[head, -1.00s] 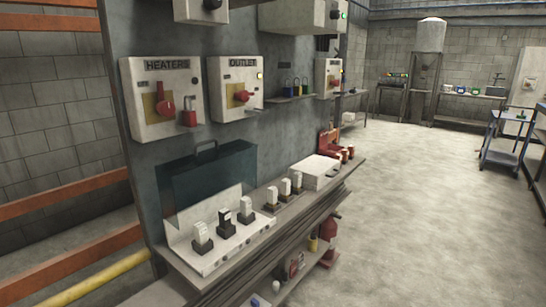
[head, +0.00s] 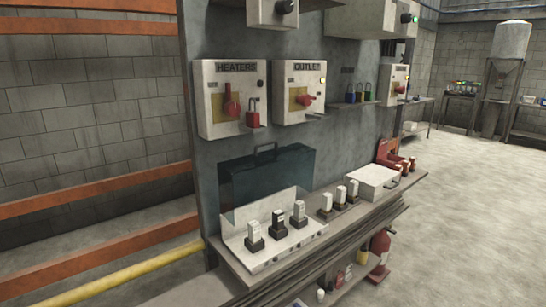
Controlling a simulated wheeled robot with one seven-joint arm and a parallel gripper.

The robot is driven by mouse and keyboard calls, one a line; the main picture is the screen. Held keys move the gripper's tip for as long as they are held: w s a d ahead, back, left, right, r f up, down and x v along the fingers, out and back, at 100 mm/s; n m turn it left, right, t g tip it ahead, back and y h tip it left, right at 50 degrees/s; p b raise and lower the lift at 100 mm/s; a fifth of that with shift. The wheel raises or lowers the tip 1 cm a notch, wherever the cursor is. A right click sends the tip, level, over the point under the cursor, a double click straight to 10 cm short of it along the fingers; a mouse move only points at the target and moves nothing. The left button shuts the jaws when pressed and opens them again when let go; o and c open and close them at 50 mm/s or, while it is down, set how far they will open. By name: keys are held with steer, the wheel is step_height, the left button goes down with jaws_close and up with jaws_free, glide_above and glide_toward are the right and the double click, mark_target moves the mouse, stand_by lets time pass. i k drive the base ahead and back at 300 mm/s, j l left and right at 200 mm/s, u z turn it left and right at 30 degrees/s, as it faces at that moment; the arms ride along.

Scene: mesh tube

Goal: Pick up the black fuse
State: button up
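A white fuse holder (head: 238,249) with a raised back plate sits on the shelf below the switch boxes. Three fuses stand upright in it: a left fuse (head: 254,234), a middle fuse (head: 279,222) and a right fuse (head: 299,212). All have pale bodies and dark bases; the middle one looks the darkest, with black around its lower part. Three more pale fuses with brownish bases stand to the right on the shelf, one of them a loose-looking fuse (head: 326,204). Which one is the black fuse is hard to tell at this size. My gripper is not in view.
A bluish see-through case (head: 265,178) stands behind the holder. A white box (head: 374,184) and a red rack (head: 390,155) are farther along the shelf (head: 300,249). Switch boxes (head: 234,98) hang above. A yellow rail (head: 130,272) runs at lower left. Open floor (head: 470,210) lies right.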

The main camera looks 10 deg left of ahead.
mark_target(278, 216)
steer(key=i+u, duration=0.25)
steer(key=i, duration=1.15)
